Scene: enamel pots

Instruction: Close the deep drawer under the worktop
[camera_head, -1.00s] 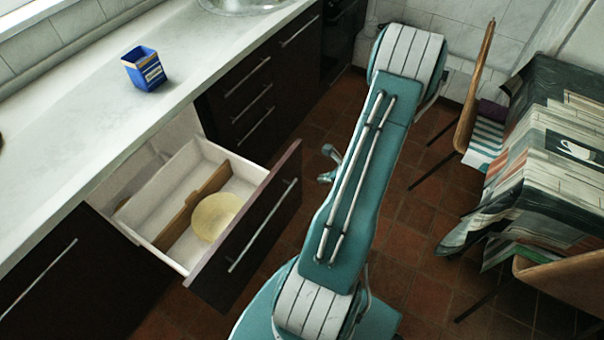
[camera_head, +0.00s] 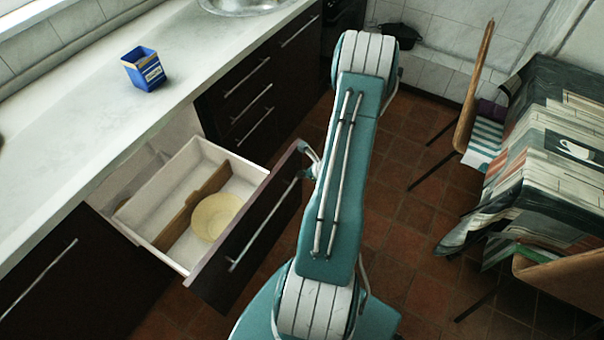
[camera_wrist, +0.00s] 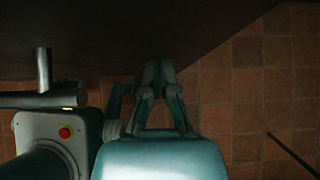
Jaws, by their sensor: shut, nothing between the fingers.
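The deep drawer (camera_head: 262,232) under the worktop stands well open, with a dark front and a long metal bar handle (camera_head: 262,226). Its white box holds a pale yellow bowl (camera_head: 217,215) and a wooden divider (camera_head: 195,205). My gripper (camera_head: 311,158) is at the far end of the drawer front, on its outer side, partly hidden by my arm in the head view. In the wrist view my gripper (camera_wrist: 158,68) is shut and empty, fingertips at the dark drawer front (camera_wrist: 100,40). I cannot tell whether they touch it. The handle (camera_wrist: 42,72) is to their left.
The pale worktop (camera_head: 60,160) carries a blue box (camera_head: 143,69) and a sink (camera_head: 245,5). More closed drawers (camera_head: 245,95) are beyond the open one. A covered table (camera_head: 550,150) and wooden chairs (camera_head: 475,85) stand at right. Tiled floor (camera_head: 400,230) is clear between.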

